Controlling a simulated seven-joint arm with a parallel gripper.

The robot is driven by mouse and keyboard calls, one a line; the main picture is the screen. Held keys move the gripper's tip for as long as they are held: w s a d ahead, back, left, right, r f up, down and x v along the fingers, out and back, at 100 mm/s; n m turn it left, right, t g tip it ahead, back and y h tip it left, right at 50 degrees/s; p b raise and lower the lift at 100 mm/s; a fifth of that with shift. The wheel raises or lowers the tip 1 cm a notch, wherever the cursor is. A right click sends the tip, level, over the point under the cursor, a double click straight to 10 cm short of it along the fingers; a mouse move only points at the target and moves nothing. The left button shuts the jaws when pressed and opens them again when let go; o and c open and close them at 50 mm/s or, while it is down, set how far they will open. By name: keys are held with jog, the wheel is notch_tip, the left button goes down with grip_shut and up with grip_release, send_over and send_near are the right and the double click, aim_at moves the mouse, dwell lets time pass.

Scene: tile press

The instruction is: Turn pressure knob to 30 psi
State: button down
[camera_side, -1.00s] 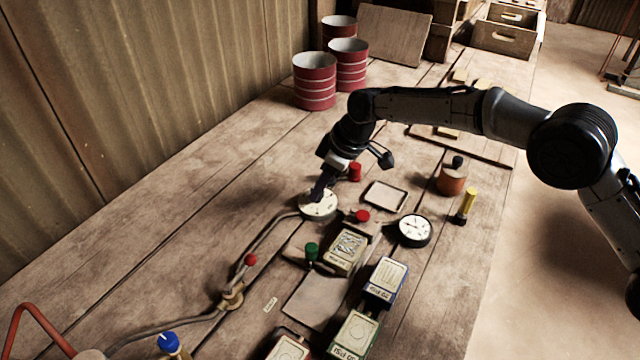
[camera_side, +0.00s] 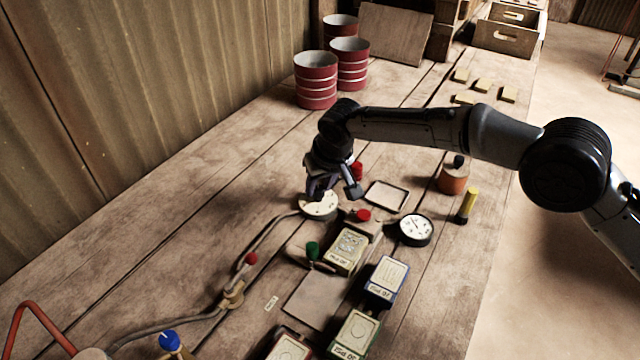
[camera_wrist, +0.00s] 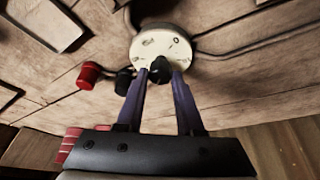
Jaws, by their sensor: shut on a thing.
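The pressure knob is a small black knob (camera_wrist: 160,68) at the centre of a round pale dial (camera_side: 322,207) with dark marks. The dial also shows in the wrist view (camera_wrist: 165,43). My gripper (camera_wrist: 159,76) is shut on the black knob, with one purple finger on each side. In the side view my gripper (camera_side: 322,192) comes down over the dial and hides the knob. A round white gauge (camera_side: 415,229) with a black rim and a needle lies to the right. Its numbers are too small to read.
A red knob (camera_side: 357,170) stands just behind the dial, and a small tray (camera_side: 386,196) lies to its right. A pipe (camera_side: 262,241) runs from the dial toward the front left. Labelled blocks (camera_side: 386,279) stand in front. Red cans (camera_side: 316,80) stand behind.

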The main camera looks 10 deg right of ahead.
jog(key=shift+a+m+h, duration=0.1)
jog(key=shift+m+h, duration=0.2)
jog(key=shift+m, duration=0.5)
jog(key=c, duration=0.5)
grip_release()
jog(key=shift+c, duration=0.2)
jog(key=shift+r, duration=0.15)
jog(key=v, duration=1.3)
jog(key=shift+r, duration=0.3)
jog(key=shift+s, duration=0.1)
